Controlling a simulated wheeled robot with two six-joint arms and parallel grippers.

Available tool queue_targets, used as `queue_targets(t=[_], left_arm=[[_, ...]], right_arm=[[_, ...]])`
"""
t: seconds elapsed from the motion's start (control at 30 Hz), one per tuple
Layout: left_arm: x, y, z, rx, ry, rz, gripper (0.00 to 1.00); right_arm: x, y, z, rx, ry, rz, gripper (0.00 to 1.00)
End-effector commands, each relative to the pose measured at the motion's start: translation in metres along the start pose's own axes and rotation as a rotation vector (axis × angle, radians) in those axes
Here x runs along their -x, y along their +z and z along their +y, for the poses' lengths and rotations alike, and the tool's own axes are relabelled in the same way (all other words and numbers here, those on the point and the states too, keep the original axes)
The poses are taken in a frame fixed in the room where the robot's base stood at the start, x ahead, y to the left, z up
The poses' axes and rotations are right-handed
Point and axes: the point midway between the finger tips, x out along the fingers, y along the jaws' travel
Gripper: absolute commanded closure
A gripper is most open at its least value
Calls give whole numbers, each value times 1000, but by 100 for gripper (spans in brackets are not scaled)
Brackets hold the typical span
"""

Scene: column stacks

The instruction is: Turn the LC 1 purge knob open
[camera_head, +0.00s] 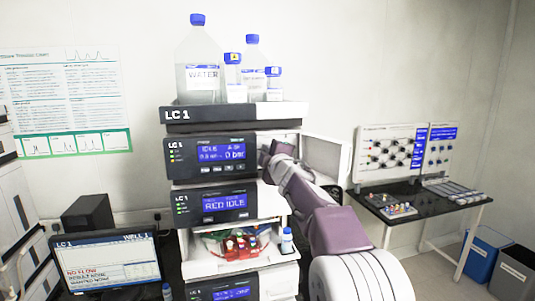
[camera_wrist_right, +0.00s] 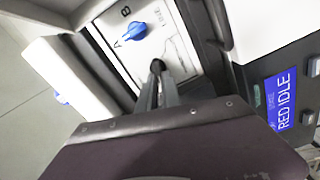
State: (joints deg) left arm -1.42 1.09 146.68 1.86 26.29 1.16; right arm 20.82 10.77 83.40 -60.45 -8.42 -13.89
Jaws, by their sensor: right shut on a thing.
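The LC 1 stack stands in the middle of the head view, and its upper module (camera_head: 212,172) reads IDLE and 0 bar. My right gripper (camera_head: 268,157) reaches this module's right end from the right and covers that part. In the right wrist view the slim fingers of my right gripper (camera_wrist_right: 158,76) are shut on a small dark knob (camera_wrist_right: 157,66), apparently the purge knob, on a pale panel. Its label and turn angle are not clear. A blue knob (camera_wrist_right: 136,30) between letters A and B sits just beyond. My left gripper is not in view.
An open white door (camera_head: 325,150) stands beside the upper module. A lower module (camera_head: 190,203) reads RED IDLE. Bottles, one marked WATER (camera_head: 201,75), stand in the top tray (camera_head: 180,113). A monitor (camera_head: 105,262) shows NO FLOW. A side table (camera_head: 440,208) stands right.

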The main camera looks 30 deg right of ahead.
Motion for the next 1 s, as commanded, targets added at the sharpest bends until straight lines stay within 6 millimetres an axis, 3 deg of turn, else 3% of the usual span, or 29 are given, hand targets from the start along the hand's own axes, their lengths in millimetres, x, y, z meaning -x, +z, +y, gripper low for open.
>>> queue_targets(t=[0.4, 1.0], left_arm=[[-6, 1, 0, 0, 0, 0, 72], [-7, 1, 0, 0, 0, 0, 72]], right_arm=[[0, 2, -4, 246, -2, -2, 100], [0, 1, -4, 315, -1, -2, 100]])
